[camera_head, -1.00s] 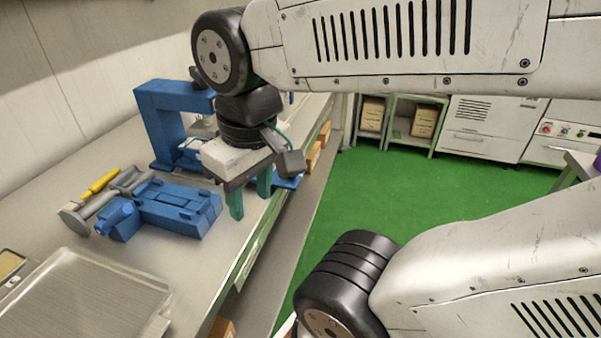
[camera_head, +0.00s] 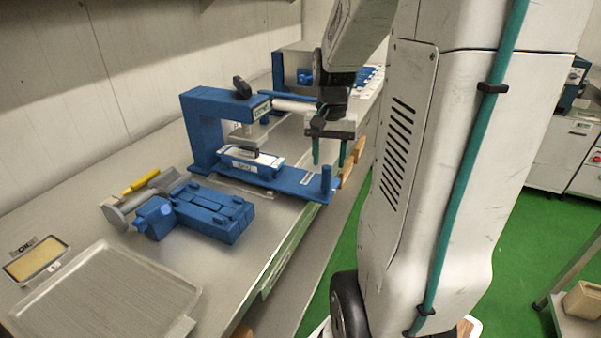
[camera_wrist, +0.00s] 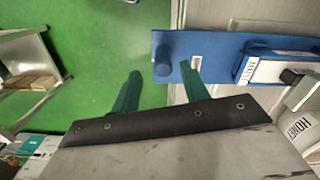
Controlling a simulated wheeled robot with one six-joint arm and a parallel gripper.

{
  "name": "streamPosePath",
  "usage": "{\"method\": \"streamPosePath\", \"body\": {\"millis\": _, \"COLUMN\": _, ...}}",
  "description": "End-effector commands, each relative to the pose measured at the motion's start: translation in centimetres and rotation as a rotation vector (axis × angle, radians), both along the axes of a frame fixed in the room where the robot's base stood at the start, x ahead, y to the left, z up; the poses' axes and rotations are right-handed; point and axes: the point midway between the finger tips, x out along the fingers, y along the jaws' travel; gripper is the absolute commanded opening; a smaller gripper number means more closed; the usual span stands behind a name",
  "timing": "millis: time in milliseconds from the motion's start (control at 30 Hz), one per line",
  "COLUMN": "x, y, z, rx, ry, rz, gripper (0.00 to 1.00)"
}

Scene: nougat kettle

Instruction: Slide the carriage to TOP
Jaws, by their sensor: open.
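A blue C-shaped press (camera_head: 205,128) stands on the steel counter, with a black knob on top and a pressing head below its arm. A long blue plate (camera_head: 290,181) runs out from under it toward the counter's front edge. A block with a white top and a label (camera_head: 257,163) sits on the plate under the head. An upright blue post (camera_head: 326,180) stands at the plate's outer end. I cannot tell which parts form the carriage. My gripper (camera_head: 328,158) is open and empty, fingers down, near the post. In the wrist view the post (camera_wrist: 163,60) shows beyond the gap between my green fingers (camera_wrist: 158,92).
A blue device (camera_head: 205,212), a grey cylinder with a yellow handle (camera_head: 140,182) and a ribbed tray (camera_head: 105,295) lie on the counter. Another blue machine (camera_head: 293,70) stands behind. The green floor (camera_head: 530,210) is open to the right.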

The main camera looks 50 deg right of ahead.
Motion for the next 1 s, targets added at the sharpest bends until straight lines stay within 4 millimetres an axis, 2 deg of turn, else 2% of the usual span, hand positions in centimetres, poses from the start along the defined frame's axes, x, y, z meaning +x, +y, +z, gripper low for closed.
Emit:
{"method": "streamPosePath", "body": {"millis": 33, "x": 0.4, "y": -0.2, "z": 0.3, "rx": -0.015, "ry": -0.018, "rz": -0.019, "gripper": 0.45}}
{"method": "streamPosePath", "body": {"millis": 167, "x": 0.4, "y": -0.2, "z": -0.7, "rx": -0.017, "ry": -0.019, "rz": -0.038, "gripper": 0.45}}
{"method": "streamPosePath", "body": {"millis": 400, "x": 0.4, "y": 0.0, "z": -4.6, "rx": -0.015, "ry": -0.017, "rz": -0.034, "gripper": 0.45}}
{"method": "streamPosePath", "body": {"millis": 600, "x": 0.4, "y": 0.0, "z": -6.9, "rx": -0.016, "ry": -0.019, "rz": -0.034, "gripper": 0.45}}
{"method": "streamPosePath", "body": {"millis": 967, "x": 0.4, "y": -0.1, "z": -7.5, "rx": -0.017, "ry": -0.021, "rz": -0.034, "gripper": 0.45}}
{"method": "streamPosePath", "body": {"millis": 1000, "x": 0.4, "y": -0.1, "z": -7.5, "rx": -0.017, "ry": -0.021, "rz": -0.034, "gripper": 0.34}}
